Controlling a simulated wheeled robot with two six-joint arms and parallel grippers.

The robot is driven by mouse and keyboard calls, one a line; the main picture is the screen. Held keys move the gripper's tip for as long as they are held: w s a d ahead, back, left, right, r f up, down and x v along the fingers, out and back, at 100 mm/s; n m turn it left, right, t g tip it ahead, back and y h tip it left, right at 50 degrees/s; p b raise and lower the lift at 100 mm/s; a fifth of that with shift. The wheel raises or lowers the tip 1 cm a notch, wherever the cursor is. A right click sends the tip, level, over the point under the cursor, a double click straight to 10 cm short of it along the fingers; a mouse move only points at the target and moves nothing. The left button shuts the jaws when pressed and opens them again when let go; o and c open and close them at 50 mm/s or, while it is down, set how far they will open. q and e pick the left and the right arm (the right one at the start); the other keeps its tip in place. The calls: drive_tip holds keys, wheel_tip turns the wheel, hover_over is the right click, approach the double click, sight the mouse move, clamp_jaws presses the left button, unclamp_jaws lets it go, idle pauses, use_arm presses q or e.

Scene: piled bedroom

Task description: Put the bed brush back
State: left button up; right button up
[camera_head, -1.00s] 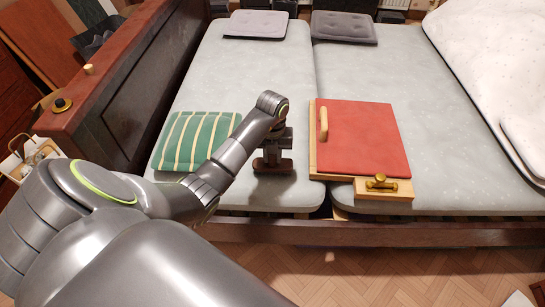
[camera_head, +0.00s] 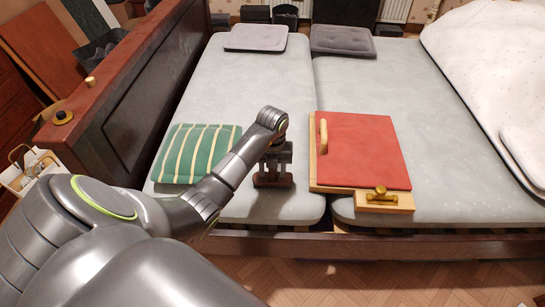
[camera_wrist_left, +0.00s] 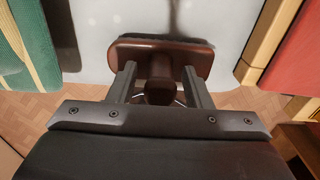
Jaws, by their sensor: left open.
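The bed brush, a dark brown block with a rounded upright grip, lies on the grey mattress near its front edge. Its block shows in the head view (camera_head: 273,181) below my left gripper (camera_head: 275,155), and in the left wrist view (camera_wrist_left: 187,52). In the left wrist view my left gripper (camera_wrist_left: 160,85) is open, with its fingers on either side of the brush's grip. I cannot tell whether either finger touches it. The wrist hides part of the brush in the head view. My right gripper is not in view.
A green striped cushion (camera_head: 190,153) lies left of the brush. A red-topped wooden board (camera_head: 365,150) with a wooden handle and brass knob lies to the right. The dark bed rail (camera_head: 300,243) runs along the front. The mattress (camera_head: 255,85) behind is mostly clear.

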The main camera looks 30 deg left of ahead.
use_arm(q)
wheel_tip(320, 180, up, 8)
drive_tip(key=shift+f+p, duration=0.1)
drive_tip(key=shift+p, duration=0.45)
wheel_tip(320, 180, up, 2)
drive_tip(key=shift+r+p, duration=0.15)
drive_tip(key=shift+p, duration=1.1)
drive_tip(key=shift+r+p, duration=1.05)
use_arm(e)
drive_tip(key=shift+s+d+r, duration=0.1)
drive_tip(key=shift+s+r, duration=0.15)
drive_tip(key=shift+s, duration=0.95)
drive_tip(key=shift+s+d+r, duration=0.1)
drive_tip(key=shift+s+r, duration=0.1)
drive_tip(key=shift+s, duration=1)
